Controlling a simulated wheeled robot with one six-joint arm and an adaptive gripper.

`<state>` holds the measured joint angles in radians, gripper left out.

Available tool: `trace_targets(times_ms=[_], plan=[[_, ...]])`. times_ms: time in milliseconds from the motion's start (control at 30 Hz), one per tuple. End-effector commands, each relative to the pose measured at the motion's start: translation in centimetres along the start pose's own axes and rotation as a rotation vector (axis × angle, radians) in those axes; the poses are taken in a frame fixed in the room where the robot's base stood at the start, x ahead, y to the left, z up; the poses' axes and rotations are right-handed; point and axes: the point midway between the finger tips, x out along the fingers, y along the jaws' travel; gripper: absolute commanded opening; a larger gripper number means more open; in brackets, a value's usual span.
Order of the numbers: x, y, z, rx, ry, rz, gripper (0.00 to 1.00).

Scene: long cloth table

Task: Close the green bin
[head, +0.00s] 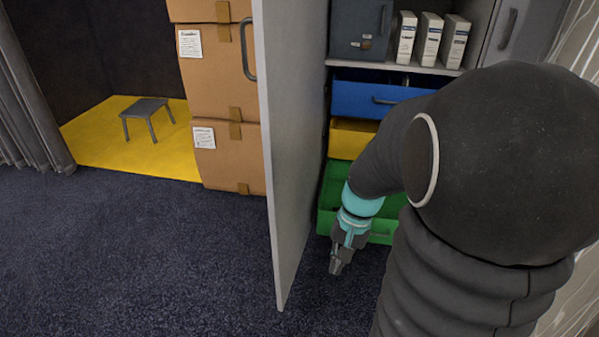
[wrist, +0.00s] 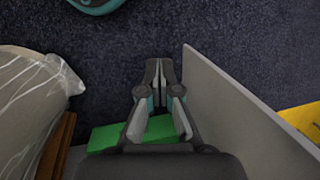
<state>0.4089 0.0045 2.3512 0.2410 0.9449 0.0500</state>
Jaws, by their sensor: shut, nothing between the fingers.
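The green bin (head: 326,217) is the lowest bin in the cabinet. It stands pulled out, with its inside showing, and sticks out past the bins above. Part of its front and right side is hidden by my arm. My gripper (head: 337,268) points down in front of the bin's front, apart from it as far as I can tell. Its fingers are together and empty. In the wrist view my gripper (wrist: 159,63) is over the dark carpet, with a green part of the bin (wrist: 105,137) behind the fingers.
The open grey cabinet door (head: 290,130) stands close left of my gripper; it also shows in the wrist view (wrist: 235,110). A blue bin (head: 355,98) and a yellow bin (head: 348,140) are above. Cardboard boxes (head: 222,90) stand left of the door. Carpet farther left is clear.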

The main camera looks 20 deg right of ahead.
Motion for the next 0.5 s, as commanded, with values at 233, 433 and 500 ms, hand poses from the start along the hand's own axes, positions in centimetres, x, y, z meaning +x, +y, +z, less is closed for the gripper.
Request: trace_targets(times_ms=[233,433,500], plan=[[5.2,0.8,-3.7,0.336,-0.211,-0.127,0.0],[9.3,1.2,-6.8,0.651,-0.379,-0.248,0.0],[10.9,1.3,-8.0,0.77,-0.442,-0.293,0.0]])
